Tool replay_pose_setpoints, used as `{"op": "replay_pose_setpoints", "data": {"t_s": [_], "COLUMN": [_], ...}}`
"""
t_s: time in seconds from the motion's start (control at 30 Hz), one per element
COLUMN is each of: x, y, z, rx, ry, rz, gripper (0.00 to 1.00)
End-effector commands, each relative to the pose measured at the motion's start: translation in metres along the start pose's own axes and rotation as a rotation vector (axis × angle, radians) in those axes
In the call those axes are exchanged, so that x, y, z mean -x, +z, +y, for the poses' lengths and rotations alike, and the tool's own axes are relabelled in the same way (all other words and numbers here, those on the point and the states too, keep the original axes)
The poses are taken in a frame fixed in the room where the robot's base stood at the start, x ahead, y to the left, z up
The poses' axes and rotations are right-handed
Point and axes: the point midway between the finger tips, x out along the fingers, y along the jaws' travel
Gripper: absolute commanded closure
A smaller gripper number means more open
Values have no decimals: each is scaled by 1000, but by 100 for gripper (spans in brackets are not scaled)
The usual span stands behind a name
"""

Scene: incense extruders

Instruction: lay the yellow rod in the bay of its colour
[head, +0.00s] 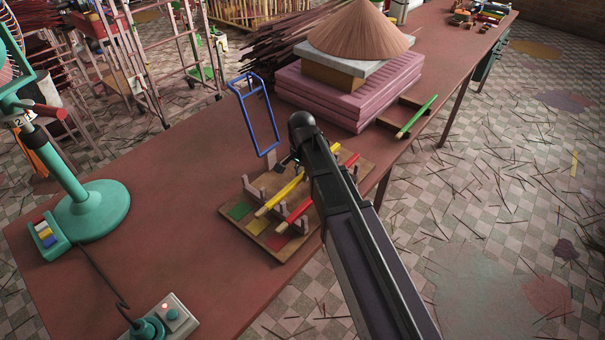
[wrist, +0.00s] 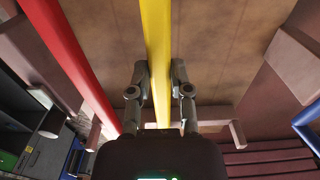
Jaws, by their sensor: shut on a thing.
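The yellow rod (head: 283,190) slants over the wooden rack (head: 228,222), its near end above or by the yellow patch (head: 256,225). In the wrist view my gripper (wrist: 159,75) is shut on the yellow rod (wrist: 156,25), with a finger on each side. I cannot tell whether the rod touches the rack. The rack has upright pegs and green (head: 239,210), yellow and red (head: 281,241) patches. A red rod (head: 294,214) lies on its right side, and to the left in the wrist view (wrist: 68,55). My arm hides part of the rack and gripper.
A blue frame (head: 240,98) stands just behind the rack. A green rod (head: 417,116) lies on a wooden holder (head: 407,102) beside pink slabs (head: 345,95) under a brown cone (head: 357,30). A teal stand (head: 92,211) is at left. The near-left tabletop (head: 165,240) is mostly clear.

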Motion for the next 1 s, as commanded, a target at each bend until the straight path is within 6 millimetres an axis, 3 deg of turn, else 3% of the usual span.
{"op": "replay_pose_setpoints", "data": {"t_s": [0.1,0.13,0.23,0.67,1.0], "x": [-4,-4,-2,-2,12], "y": [0,0,0,-1,-1], "z": [0,0,0,0,0], "rx": [0,0,0,-1,-1], "ry": [0,0,0,0,0], "rz": [0,0,0,0,0], "gripper": [100,71,41,40,40]}}
